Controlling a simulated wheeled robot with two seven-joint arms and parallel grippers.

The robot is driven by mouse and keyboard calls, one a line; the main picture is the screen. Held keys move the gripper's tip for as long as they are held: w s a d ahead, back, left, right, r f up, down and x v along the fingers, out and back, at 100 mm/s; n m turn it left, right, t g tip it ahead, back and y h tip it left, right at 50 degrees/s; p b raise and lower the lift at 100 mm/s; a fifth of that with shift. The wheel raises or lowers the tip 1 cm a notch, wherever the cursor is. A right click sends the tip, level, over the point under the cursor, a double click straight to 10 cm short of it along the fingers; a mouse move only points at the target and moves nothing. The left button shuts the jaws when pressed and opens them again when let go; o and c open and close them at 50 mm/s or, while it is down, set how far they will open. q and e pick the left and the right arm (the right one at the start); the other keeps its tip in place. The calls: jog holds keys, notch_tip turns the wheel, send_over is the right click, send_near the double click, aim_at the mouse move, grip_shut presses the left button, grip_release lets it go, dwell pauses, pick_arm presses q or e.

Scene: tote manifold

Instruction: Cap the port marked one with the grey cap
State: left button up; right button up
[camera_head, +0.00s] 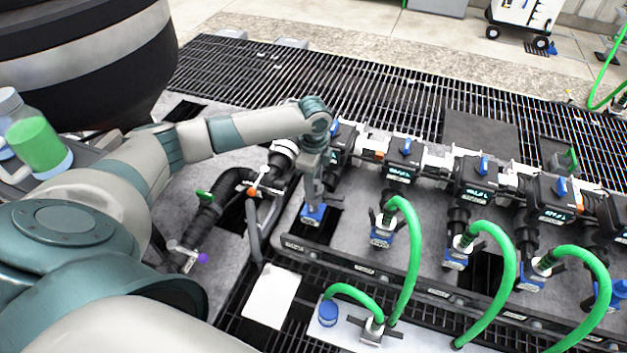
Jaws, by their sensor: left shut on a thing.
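My left gripper (314,197) reaches down from above at the leftmost port of the manifold. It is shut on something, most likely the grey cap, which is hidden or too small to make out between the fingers. A blue tag (312,214) with a pale mark shows just below the fingertips; I cannot read its number. I cannot tell whether the held thing touches the port or sits on it. My right gripper is not in view.
Ports to the right carry blue tags (382,237), several with green hoses (415,250) arching forward. Black valve units (402,158) with blue handles line the back. A black hose (205,215) lies left of the gripper. A white sheet (271,295) lies in front.

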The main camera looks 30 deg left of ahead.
pick_arm(q)
jog(key=shift+f+b, duration=0.8)
jog(key=shift+f, duration=1.8)
jog(key=o, duration=1.2)
jog(key=shift+o, duration=0.2)
jog(key=shift+r, duration=0.1)
notch_tip(320, 180, up, 17)
jog(key=b, duration=0.3)
